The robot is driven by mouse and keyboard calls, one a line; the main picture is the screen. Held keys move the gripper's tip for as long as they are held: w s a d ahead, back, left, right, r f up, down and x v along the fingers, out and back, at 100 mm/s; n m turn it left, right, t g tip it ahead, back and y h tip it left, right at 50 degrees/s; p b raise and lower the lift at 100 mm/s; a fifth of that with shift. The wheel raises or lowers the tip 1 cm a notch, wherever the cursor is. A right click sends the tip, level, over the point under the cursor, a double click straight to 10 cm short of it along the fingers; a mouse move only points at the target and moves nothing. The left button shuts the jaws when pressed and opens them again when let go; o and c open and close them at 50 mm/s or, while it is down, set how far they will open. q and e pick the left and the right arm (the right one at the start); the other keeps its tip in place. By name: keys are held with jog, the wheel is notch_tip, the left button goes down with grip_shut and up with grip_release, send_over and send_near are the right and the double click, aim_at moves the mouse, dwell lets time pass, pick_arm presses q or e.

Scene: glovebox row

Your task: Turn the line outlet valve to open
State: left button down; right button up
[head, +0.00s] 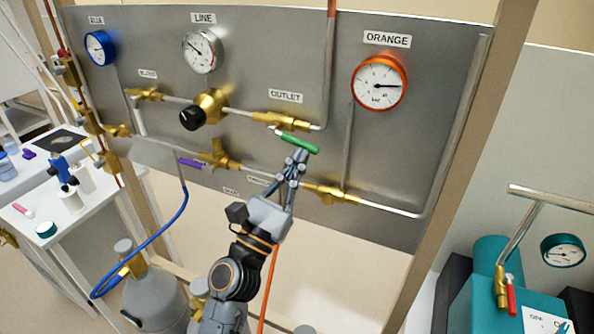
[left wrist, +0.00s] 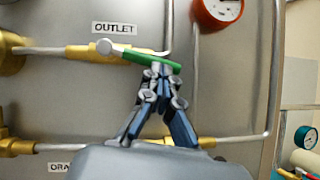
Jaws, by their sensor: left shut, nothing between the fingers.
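The line outlet valve is a brass body (head: 283,121) under the OUTLET label (head: 286,96) on the grey panel. Its green lever (head: 298,143) slants slightly down to the right, a little off the pipe's direction. In the left wrist view the green lever (left wrist: 151,60) crosses just beyond the fingertips, with the brass body (left wrist: 88,53) to its left. My left gripper (head: 299,155) is shut with nothing between its fingers. Its tips (left wrist: 162,68) are at the lever's lower edge, touching or very close; I cannot tell which.
An orange gauge (head: 379,83) is right of the valve, a LINE gauge (head: 202,50) and black regulator knob (head: 192,118) to its left. A purple lever (head: 190,163) and lower brass fitting (head: 331,194) are nearby. Cylinders (head: 155,302) stand below; a teal unit (head: 500,290) stands right.

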pick_arm(q)
jog(key=shift+r, duration=0.35)
pick_arm(e)
jog(key=shift+a+r, duration=0.1)
jog(key=shift+r, duration=0.05)
pick_arm(q)
jog(key=shift+d+r, duration=0.1)
jog(key=shift+d, duration=0.05)
pick_arm(e)
jog(key=shift+a, duration=0.3)
